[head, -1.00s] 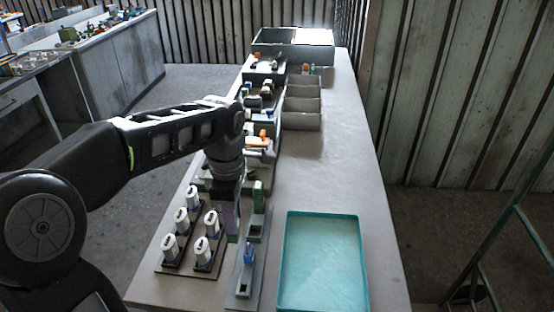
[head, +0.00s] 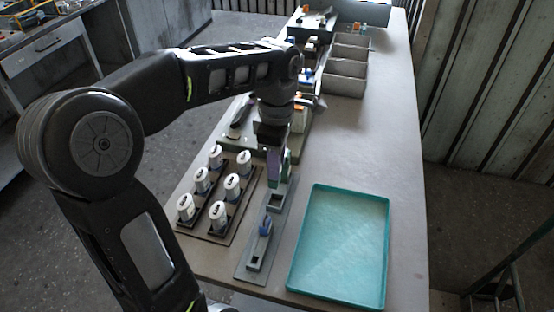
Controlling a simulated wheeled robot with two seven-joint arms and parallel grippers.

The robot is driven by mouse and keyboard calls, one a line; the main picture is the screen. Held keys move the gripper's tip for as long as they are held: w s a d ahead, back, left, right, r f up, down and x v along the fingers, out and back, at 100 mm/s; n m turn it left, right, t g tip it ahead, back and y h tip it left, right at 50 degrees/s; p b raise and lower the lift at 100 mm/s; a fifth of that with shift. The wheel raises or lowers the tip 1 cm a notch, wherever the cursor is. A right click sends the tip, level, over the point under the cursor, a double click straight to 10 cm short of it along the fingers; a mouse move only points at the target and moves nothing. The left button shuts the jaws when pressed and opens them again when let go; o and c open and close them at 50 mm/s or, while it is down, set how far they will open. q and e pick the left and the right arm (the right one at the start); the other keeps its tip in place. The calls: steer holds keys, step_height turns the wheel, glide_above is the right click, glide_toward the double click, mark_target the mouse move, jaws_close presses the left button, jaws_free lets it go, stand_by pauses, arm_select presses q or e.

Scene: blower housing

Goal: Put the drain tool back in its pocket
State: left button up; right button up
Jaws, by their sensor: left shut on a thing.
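My left gripper (head: 270,145) points down over the far end of a narrow grey rack (head: 248,270). It is shut on a flat purple piece, seemingly the drain tool (head: 273,164), which hangs upright below the jaws. The fingertips are mostly hidden by the wrist. A green piece (head: 286,166) stands upright in the rack just right of the purple piece; I cannot tell whether they touch. The rack has an empty-looking pocket (head: 274,201) nearer me, then a blue piece (head: 265,228) in a front pocket. My right gripper is not in view.
Several white cylinders (head: 232,188) stand in dark holders left of the rack. A teal tray (head: 385,245), empty, lies to the right. Grey open bins (head: 345,68) and small parts stand farther back. The table's middle right is clear.

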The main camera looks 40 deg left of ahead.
mark_target(278, 186)
arm_select(q)
steer(key=shift+f+b, duration=1.7)
steer(key=shift+f, duration=0.75)
steer(key=shift+w+d+f, duration=0.1)
steer(key=shift+d+f, duration=0.1)
steer(key=shift+f+b, duration=1.2)
steer(key=shift+f, duration=0.25)
steer(key=o, duration=1.2)
steer(key=shift+c, duration=0.2)
steer(key=shift+r+p, duration=0.4)
steer(key=shift+r, duration=3.5)
